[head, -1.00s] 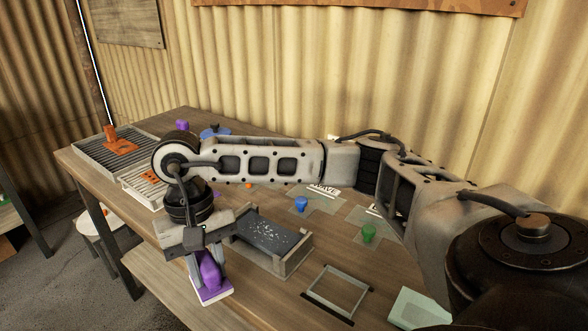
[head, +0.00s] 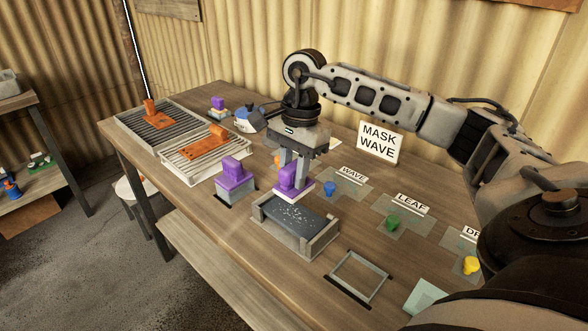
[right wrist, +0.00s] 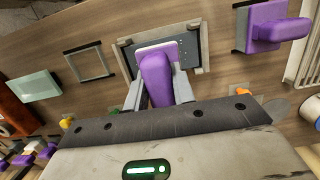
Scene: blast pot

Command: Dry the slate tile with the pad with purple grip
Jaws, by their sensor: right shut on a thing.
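The slate tile (head: 297,218) is dark grey with pale specks and lies in a low wooden cradle (head: 292,251). My right gripper (head: 293,168) is shut on the purple grip (head: 287,181) of a white-bottomed pad (head: 289,195). The pad is at the tile's far-left end; I cannot tell whether it touches. In the right wrist view the fingers (right wrist: 158,92) hold the purple grip (right wrist: 156,72), and the pad covers part of the tile (right wrist: 130,53). My left gripper is not in view.
Another purple-handled block (head: 235,178) sits on a grey stand left of the cradle. Racks with orange tools (head: 205,147) stand farther left. An empty frame (head: 357,277) lies to the right. Stencil sheets with coloured knobs and a "MASK WAVE" sign (head: 379,142) are behind.

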